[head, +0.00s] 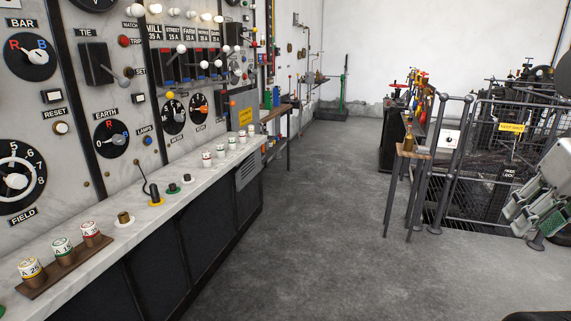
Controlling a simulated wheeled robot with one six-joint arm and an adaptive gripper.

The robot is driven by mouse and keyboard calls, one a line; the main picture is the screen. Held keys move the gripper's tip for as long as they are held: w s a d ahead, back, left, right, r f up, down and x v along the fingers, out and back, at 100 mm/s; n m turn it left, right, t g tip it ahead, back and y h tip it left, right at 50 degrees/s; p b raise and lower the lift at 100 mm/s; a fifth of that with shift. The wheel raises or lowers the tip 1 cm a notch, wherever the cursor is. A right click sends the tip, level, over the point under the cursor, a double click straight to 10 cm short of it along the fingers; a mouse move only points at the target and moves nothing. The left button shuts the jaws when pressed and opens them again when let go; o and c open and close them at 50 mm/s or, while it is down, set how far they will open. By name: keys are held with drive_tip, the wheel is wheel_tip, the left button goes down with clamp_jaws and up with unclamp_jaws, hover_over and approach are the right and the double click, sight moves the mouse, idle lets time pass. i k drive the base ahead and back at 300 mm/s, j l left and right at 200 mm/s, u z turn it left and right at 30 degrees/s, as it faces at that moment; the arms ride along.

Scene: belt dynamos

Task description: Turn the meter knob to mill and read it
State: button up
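The switchboard (130,70) fills the left side of the head view. Two small round black dials with knobs sit low on it, one with a white pointer (172,115) and one with an orange pointer (198,107). A MILL 35 A label (154,31) is above a row of lever switches. My gripper (525,212) appears as a grey mechanism at the right edge, partly cut off, far from the dials. Its finger opening is unclear.
A marble ledge (130,235) with several fuses and buttons runs below the board. Railings (500,130) and a small wooden stand (411,153) are on the right. A wooden shelf (275,110) juts from the wall beyond the board. The grey floor between is clear.

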sight(177, 117)
drive_tip(key=i+u, duration=0.35)
drive_tip(key=i, duration=0.15)
drive_tip(key=i+l+u, duration=0.15)
drive_tip(key=i+u, duration=0.2)
drive_tip(key=i, duration=0.15)
drive_tip(key=i+l+u, duration=0.35)
drive_tip(key=i, duration=0.15)
drive_tip(key=i+j+u, duration=0.3)
drive_tip(key=i+j, duration=0.2)
